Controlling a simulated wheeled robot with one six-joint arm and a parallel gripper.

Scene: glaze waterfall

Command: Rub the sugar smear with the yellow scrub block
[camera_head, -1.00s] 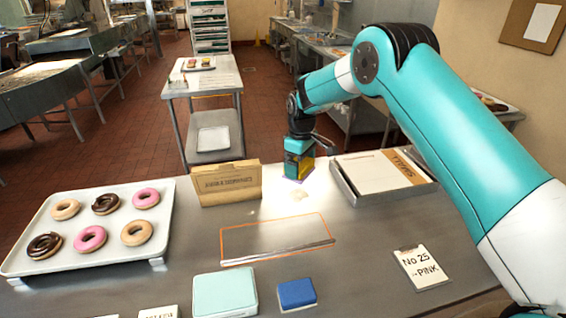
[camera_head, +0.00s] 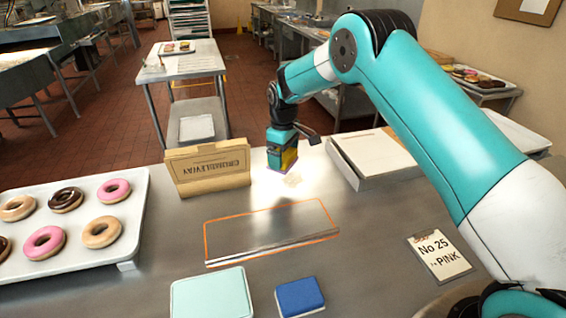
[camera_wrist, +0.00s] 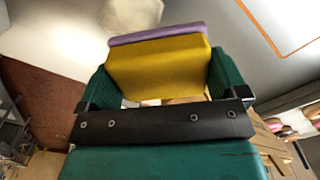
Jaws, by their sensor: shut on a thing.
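My gripper (camera_head: 283,158) is shut on the yellow scrub block (camera_head: 289,158), which has a thin purple layer on its outer face. In the wrist view the block (camera_wrist: 160,68) sits between the two green fingers of my gripper (camera_wrist: 162,75). The sugar smear (camera_head: 292,181) is a pale patch on the steel counter, just in front of the block in the head view. It also shows in the wrist view (camera_wrist: 132,12), beyond the block's purple edge. I cannot tell whether the block touches the counter.
A cardboard box (camera_head: 208,169) stands left of my gripper. A shallow box (camera_head: 372,158) lies to the right. An orange-outlined metal plate (camera_head: 270,232), a mint block (camera_head: 208,292) and a blue block (camera_head: 299,296) lie nearer. A donut tray (camera_head: 125,240) is at left.

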